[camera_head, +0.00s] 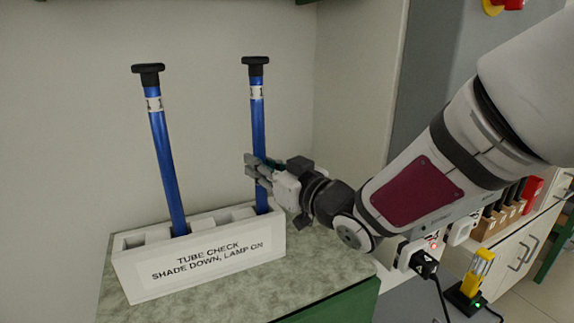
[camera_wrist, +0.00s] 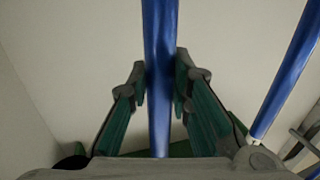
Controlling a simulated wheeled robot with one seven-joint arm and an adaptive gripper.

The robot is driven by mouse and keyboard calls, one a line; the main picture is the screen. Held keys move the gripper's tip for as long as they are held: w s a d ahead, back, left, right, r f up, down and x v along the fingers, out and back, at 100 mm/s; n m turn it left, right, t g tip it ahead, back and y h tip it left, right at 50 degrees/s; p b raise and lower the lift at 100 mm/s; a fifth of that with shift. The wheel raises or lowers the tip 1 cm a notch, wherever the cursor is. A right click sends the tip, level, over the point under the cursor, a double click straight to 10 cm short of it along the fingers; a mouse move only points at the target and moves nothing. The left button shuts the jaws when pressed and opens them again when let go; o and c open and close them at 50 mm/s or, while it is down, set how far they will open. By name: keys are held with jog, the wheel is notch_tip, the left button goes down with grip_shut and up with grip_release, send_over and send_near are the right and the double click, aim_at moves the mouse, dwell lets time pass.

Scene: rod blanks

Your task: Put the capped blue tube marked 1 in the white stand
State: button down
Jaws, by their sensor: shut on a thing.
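The white stand (camera_head: 185,278) is a long block with a row of square openings, lettered "TUBE CHECK SHADE DOWN, LAMP ON". A blue tube (camera_head: 258,130) with a black cap and a white label, apparently marked 1, is at its right end. Its lower end meets the right-hand openings; how deep it sits I cannot tell. My gripper (camera_head: 256,170) is shut on this tube below its middle. In the wrist view the held tube (camera_wrist: 160,60) runs between the finger pads (camera_wrist: 161,86). Another capped blue tube (camera_head: 166,160), label also apparently 1, leans in an opening further left.
The stand is on a green speckled counter (camera_head: 325,268), close to the wall. Right of it are a black plug and cable (camera_head: 425,265), a yellow device (camera_head: 478,275) and a shelf with small boxes. Some stand openings are empty. A second blue tube (camera_wrist: 288,70) slants at right in the wrist view.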

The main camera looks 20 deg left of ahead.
jog(key=shift+f, duration=0.1)
jog(key=c, duration=1.5)
grip_release()
jog(key=shift+o, duration=0.2)
jog(key=v, duration=1.2)
